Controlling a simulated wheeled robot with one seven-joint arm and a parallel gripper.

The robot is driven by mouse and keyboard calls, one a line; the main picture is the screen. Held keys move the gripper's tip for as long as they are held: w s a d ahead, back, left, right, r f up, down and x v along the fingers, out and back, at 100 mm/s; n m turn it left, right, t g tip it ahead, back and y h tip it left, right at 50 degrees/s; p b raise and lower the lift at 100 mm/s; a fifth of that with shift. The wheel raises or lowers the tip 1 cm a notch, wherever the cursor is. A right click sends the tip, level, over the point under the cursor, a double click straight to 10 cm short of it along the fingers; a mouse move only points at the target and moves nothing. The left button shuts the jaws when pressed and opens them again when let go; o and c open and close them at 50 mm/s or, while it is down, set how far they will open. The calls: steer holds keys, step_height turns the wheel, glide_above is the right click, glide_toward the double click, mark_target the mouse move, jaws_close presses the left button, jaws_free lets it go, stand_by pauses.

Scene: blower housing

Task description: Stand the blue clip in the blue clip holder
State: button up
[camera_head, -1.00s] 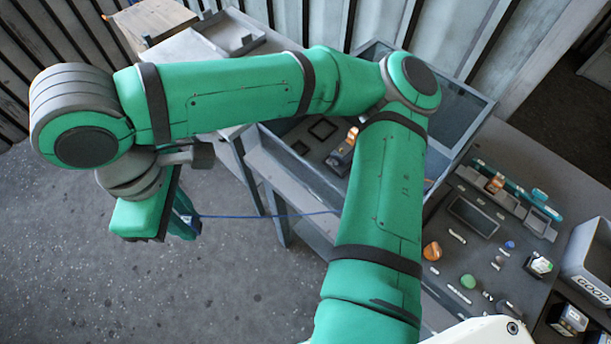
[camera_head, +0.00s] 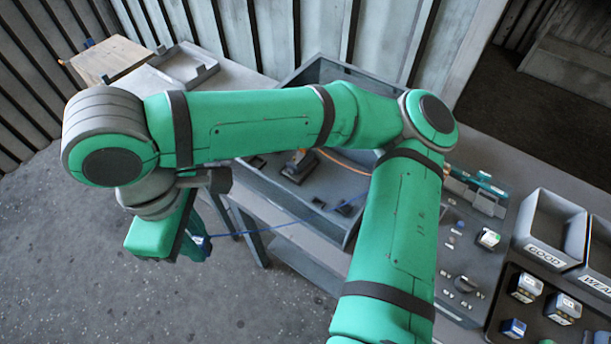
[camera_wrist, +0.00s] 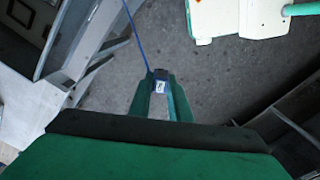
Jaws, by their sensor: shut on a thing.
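My gripper (camera_wrist: 160,95) is shut on a small dark blue piece with a white label, which I take to be the blue clip (camera_wrist: 159,82). A thin blue cable leads away from it. In the head view my gripper (camera_head: 193,246) hangs over the floor, left of the grey bench, with a blue bit of the clip (camera_head: 206,243) at its fingers. The jaws cover most of the clip. I cannot make out the blue clip holder in either view; a small blue bit (camera_head: 89,43) shows by the wooden board at the back left, too small to identify.
Bins marked GOOD (camera_head: 548,255) and WEAR (camera_head: 597,283) and several small parts stand at the right. The floor (camera_head: 90,270) below my gripper is clear.

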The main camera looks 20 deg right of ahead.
steer(key=w+d+f+m, duration=0.3)
steer(key=w+d, duration=0.4)
steer(key=d, duration=0.3)
steer(key=w+d+f+m, duration=0.2)
steer(key=w+d+f, duration=0.2)
steer(key=w+d, duration=0.4)
steer(key=shift+m, duration=0.7)
steer(key=shift+s+d+f, duration=0.4)
steer(key=shift+d+f, duration=0.8)
steer(key=shift+f, duration=0.35)
steer(key=shift+s+d+f, duration=0.45)
steer(key=shift+d+f, duration=0.75)
steer(key=shift+f, duration=0.4)
steer(key=shift+s+d+f, duration=0.4)
steer(key=shift+d+f, duration=0.8)
steer(key=shift+f, duration=0.35)
steer(key=shift+f, duration=0.8)
steer(key=o, duration=0.9)
step_height(320, 180, up, 11)
